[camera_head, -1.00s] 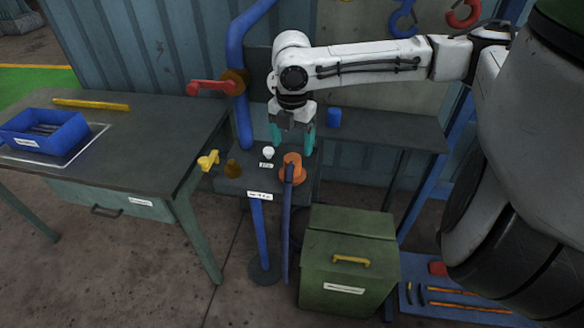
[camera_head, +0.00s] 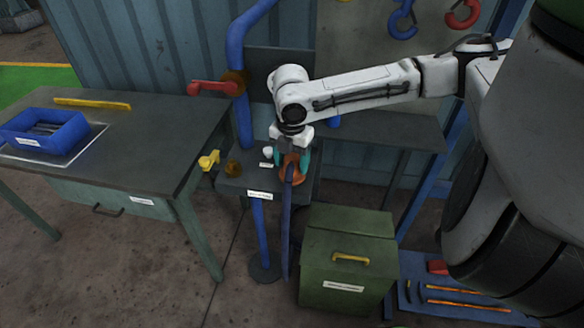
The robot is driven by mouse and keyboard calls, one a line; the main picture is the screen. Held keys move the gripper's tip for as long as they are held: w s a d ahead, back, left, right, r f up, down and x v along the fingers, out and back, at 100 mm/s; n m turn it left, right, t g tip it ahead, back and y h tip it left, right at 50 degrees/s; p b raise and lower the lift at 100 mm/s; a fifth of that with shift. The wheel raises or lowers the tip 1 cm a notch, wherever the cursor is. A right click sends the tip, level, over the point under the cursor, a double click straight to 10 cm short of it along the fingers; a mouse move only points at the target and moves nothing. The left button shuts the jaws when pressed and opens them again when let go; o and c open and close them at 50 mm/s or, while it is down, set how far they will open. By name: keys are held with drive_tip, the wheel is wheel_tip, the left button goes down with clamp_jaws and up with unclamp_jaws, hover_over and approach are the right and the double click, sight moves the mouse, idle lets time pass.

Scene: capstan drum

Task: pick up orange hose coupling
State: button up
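The orange hose coupling (camera_head: 289,178) stands at the right end of a small dark shelf, with a dark blue hose (camera_head: 287,225) hanging down from it. My gripper (camera_head: 292,160) points down over it, with one teal finger on its left and one on its right. The gripper body hides the coupling's top. I cannot tell whether the fingers press on it or only stand around it.
The small shelf (camera_head: 233,183) also holds a white knob (camera_head: 267,152) and a brown fitting (camera_head: 233,168). A yellow valve (camera_head: 209,160) is at its left. A blue pipe (camera_head: 242,115) rises behind. A green box (camera_head: 347,255) stands below right.

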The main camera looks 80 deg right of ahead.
drive_tip(key=c, duration=1.1)
drive_tip(key=shift+r, duration=0.15)
